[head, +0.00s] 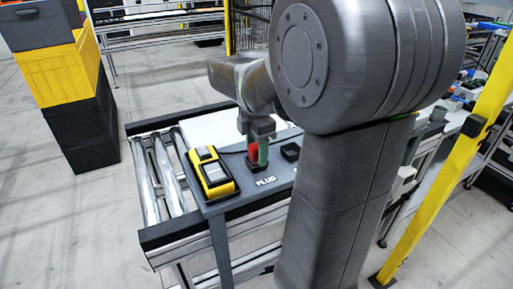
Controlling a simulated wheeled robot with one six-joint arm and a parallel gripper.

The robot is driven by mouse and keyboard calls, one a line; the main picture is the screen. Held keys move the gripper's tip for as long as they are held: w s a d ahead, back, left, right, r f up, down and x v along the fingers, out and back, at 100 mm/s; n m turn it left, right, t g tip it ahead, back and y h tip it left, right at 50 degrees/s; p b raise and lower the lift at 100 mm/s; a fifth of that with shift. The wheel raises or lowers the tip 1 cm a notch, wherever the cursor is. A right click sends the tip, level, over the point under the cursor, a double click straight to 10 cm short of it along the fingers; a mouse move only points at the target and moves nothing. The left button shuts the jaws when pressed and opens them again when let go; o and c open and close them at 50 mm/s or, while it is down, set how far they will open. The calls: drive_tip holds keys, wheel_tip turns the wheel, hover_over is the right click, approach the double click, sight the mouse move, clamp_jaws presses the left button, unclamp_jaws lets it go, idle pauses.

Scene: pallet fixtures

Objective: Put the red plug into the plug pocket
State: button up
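The red plug (254,151) is in the head view, between the fingers of my gripper (256,145), which points down over the grey fixture board. The dark plug pocket (251,167) is directly below, behind the white "PLUG" lettering on the board. The plug's lower end is at or just above the pocket; I cannot tell whether it is inside. My arm hides part of the board to the right.
A yellow and black device (212,174) lies on the board left of the pocket. A small black block (290,151) stands to the right. Metal rollers (167,168) run along the left. Stacked crates (66,73) and a yellow post (455,170) stand farther out.

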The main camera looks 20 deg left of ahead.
sight(257, 145)
wheel_tip(257, 145, up, 12)
drive_tip(key=p, duration=0.1)
drive_tip(key=shift+r, duration=0.15)
idle(0.3)
wheel_tip(257, 145, down, 13)
drive_tip(key=shift+r+b, duration=0.1)
drive_tip(key=shift+b, duration=0.55)
drive_tip(key=shift+r+p, duration=0.3)
drive_tip(key=shift+r, duration=1.85)
